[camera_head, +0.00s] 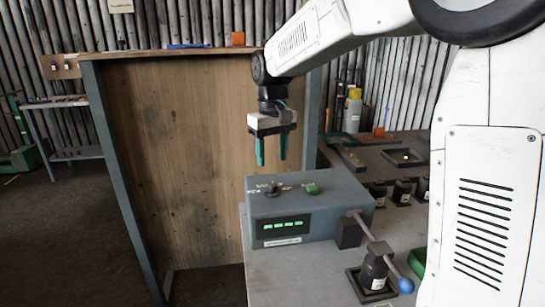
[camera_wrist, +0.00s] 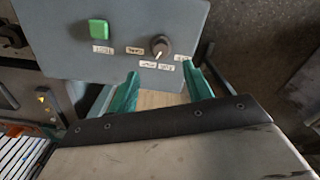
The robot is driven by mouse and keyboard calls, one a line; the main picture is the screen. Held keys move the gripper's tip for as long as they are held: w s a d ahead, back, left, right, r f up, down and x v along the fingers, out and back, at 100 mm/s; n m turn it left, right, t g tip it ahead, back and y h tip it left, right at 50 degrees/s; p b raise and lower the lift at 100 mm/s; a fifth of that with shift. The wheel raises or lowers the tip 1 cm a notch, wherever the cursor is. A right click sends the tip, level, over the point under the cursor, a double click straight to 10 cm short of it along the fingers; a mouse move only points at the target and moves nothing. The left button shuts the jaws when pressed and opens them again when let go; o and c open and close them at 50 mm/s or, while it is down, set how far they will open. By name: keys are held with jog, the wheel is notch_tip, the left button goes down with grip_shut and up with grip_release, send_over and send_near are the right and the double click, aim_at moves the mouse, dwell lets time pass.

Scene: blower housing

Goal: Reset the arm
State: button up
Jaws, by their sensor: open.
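My gripper (camera_head: 272,150) hangs from my white arm above and behind the grey control box. Its two green fingers are apart with nothing between them. They also show in the wrist view (camera_wrist: 160,85), pointing toward the edge of the box. The grey control box (camera_head: 340,195) sits on the bench. It has a green button (camera_head: 312,188), a dark rotary knob (camera_head: 271,188) and a lit green display (camera_head: 283,226) on its front. In the wrist view, the green button (camera_wrist: 98,29) and knob (camera_wrist: 160,45) show with small white labels.
A lever with a blue ball (camera_head: 406,285) sticks out at the box's right front. Several black cylinders (camera_head: 402,190) and a dark square tray (camera_head: 405,157) stand on the bench behind. A wooden panel (camera_head: 180,160) with a grey frame stands behind at the left. Open floor lies left.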

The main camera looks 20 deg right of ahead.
jog(key=s+d+f+m, duration=0.1)
jog(key=s, duration=1.5)
jog(key=s+d+f+m+t, duration=0.1)
jog(key=s, duration=1.6)
jog(key=shift+d+f, duration=0.2)
jog(key=shift+d, duration=0.2)
